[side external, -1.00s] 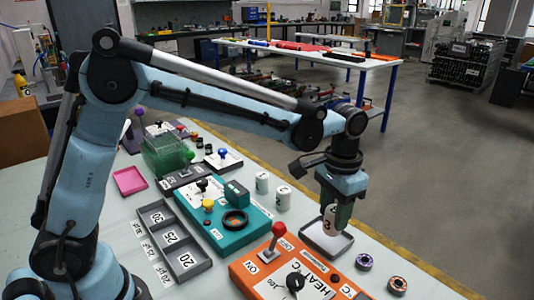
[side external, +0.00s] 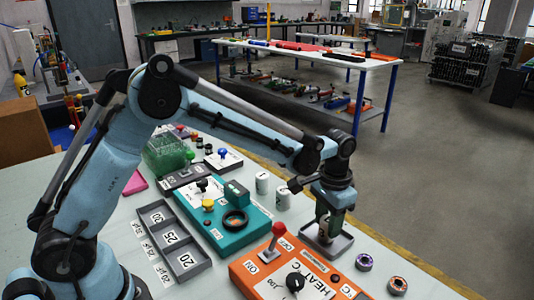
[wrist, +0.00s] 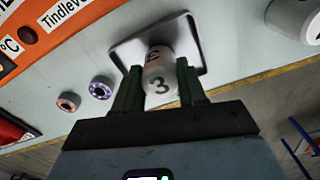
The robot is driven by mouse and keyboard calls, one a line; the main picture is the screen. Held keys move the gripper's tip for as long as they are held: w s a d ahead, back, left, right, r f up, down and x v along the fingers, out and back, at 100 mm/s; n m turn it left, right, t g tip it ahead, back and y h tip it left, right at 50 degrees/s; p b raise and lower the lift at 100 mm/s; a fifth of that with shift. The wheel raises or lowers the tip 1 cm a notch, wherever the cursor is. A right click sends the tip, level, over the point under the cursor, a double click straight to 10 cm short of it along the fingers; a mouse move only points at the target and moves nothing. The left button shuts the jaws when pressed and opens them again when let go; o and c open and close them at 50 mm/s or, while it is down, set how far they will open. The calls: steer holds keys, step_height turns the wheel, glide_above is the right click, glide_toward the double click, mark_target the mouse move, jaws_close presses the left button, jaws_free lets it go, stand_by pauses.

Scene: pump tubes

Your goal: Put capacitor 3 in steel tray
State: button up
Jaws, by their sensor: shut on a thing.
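Capacitor 3 (wrist: 159,82) is a white cylinder marked "3", held between the two dark green fingers of my gripper (wrist: 158,88). In the side view my gripper (side external: 327,222) points down over the steel tray, and the capacitor is mostly hidden between the fingers. The steel tray (side external: 344,244) is a shallow grey square tray at the table's right side. It also shows in the wrist view (wrist: 199,36), behind the capacitor's far end. The capacitor is within the tray's outline; whether it touches the floor I cannot tell.
Two white cylinders (side external: 262,183) stand left of the tray, behind a teal panel (side external: 222,229). An orange heater panel (side external: 265,272) with a red-knobbed lever (side external: 279,229) lies close in front. Two small spools (side external: 363,262) sit right of the tray. A grey three-compartment bin (side external: 172,240) lies left.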

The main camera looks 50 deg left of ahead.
mark_target(328, 220)
steer(key=shift+f, duration=0.15)
steer(key=o, duration=1.1)
step_height(328, 220, up, 12)
steer(key=f, duration=0.1)
steer(key=s+a+r+n+t, duration=0.1)
steer(key=s+a+r+t, duration=0.25)
steer(key=s+a, duration=0.35)
steer(key=shift+s+a+f+n+t, duration=0.3)
steer(key=shift+s+a+f+t, duration=0.3)
steer(key=shift+s, duration=1.05)
steer(key=shift+s+a+f+n+t, duration=0.3)
steer(key=shift+s+a+f+t, duration=0.3)
steer(key=shift+s, duration=1.1)
steer(key=shift+s+a+f+n+t, duration=0.3)
steer(key=shift+s+a+f+t, duration=0.3)
steer(key=shift+s, duration=1.05)
